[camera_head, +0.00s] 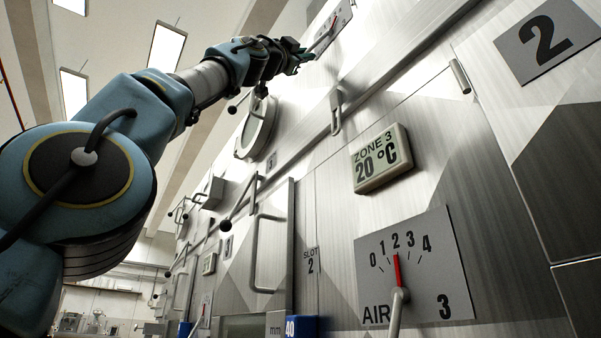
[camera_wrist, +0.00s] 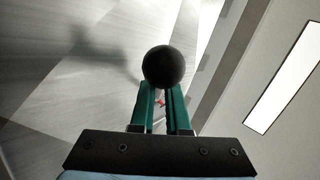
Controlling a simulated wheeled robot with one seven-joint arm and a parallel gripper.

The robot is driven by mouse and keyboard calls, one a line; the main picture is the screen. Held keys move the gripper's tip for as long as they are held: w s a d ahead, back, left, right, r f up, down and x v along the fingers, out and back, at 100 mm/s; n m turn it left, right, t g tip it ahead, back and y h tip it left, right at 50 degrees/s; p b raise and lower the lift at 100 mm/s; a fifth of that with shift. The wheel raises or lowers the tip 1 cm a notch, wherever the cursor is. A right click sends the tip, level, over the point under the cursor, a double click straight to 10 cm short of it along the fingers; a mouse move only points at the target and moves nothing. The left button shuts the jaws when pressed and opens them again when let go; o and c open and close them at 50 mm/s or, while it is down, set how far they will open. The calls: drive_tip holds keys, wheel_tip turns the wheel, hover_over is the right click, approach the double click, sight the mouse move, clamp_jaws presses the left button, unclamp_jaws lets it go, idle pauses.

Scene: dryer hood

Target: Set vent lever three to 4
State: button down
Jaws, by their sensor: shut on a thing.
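My gripper (camera_head: 303,54) is high up at the top of the head view, beside a plate (camera_head: 334,24) with a red pointer. The plate's scale and lettering are too small and steeply angled to read. In the wrist view, the two green fingers of my gripper (camera_wrist: 163,94) are closed in on a round black knob (camera_wrist: 163,66). The knob stands just beyond the fingertips, and its shaft is mostly hidden between them. A bit of red shows between the fingers, under the knob.
A plate marked AIR 3 (camera_head: 445,270), scale 0 to 4, has its red pointer near 2. A ZONE 3 display (camera_head: 381,158) reads 20 °C. A round port (camera_head: 256,128), handles and other levers (camera_head: 239,200) stick out from the metal wall. Open room lies left of the wall.

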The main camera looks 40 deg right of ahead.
idle(0.6)
drive_tip(key=c, duration=0.9)
unclamp_jaws()
drive_tip(key=shift+b+v, duration=5.25)
drive_tip(key=shift+v, duration=0.15)
drive_tip(key=shift+w, duration=0.1)
